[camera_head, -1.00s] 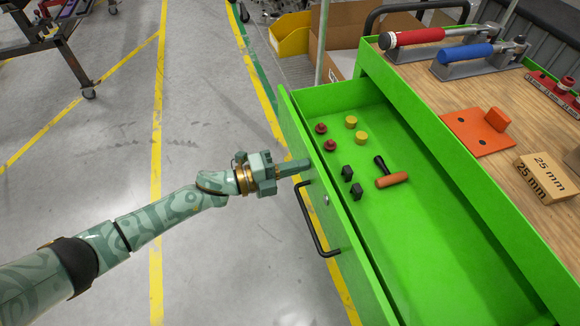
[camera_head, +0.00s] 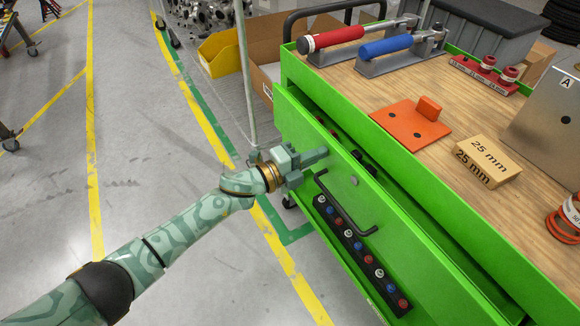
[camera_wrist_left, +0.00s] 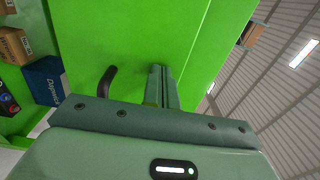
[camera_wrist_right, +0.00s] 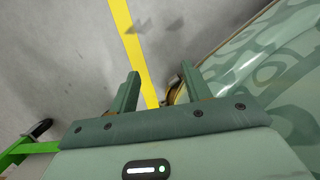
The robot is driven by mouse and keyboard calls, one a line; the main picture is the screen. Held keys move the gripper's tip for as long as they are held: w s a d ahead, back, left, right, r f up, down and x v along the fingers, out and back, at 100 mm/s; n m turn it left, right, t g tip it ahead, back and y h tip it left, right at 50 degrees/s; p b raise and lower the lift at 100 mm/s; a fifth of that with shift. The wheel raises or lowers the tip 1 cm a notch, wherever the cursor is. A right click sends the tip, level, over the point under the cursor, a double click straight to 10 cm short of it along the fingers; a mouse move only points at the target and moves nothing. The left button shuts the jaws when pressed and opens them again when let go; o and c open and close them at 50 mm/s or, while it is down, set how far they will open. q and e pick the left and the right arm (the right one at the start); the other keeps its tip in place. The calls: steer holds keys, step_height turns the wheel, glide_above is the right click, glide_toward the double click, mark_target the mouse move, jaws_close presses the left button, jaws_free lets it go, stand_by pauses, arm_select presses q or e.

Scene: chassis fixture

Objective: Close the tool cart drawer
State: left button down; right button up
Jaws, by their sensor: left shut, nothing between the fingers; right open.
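The tool cart's green drawer (camera_head: 392,222) is pushed most of the way in. A narrow gap behind its front still shows parts of dark and red items inside. Its black bar handle (camera_head: 345,212) is on the front face. My left gripper (camera_head: 322,155) is shut and empty, its tip against or very near the drawer front, above the handle. In the left wrist view the shut fingers (camera_wrist_left: 163,80) point at the green face, with the handle (camera_wrist_left: 107,82) to their left. My right gripper (camera_wrist_right: 159,72) is open and empty over the floor, outside the head view.
The wooden cart top (camera_head: 385,88) holds red and blue clamps, an orange plate (camera_head: 410,124) and a 25 mm block (camera_head: 487,160). Below the drawer front shows a rail of coloured knobs (camera_head: 357,246). A yellow bin (camera_head: 220,55) stands behind.

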mark_target(330, 147)
arm_select(q)
steer(key=b+x, duration=0.1)
steer(key=x, duration=0.3)
steer(key=shift+r, duration=0.25)
arm_select(e)
steer(key=w+r+n, duration=0.1)
steer(key=w, duration=0.5)
steer(key=shift+w+a+r+t+h, duration=0.3)
steer(key=shift+r, duration=0.05)
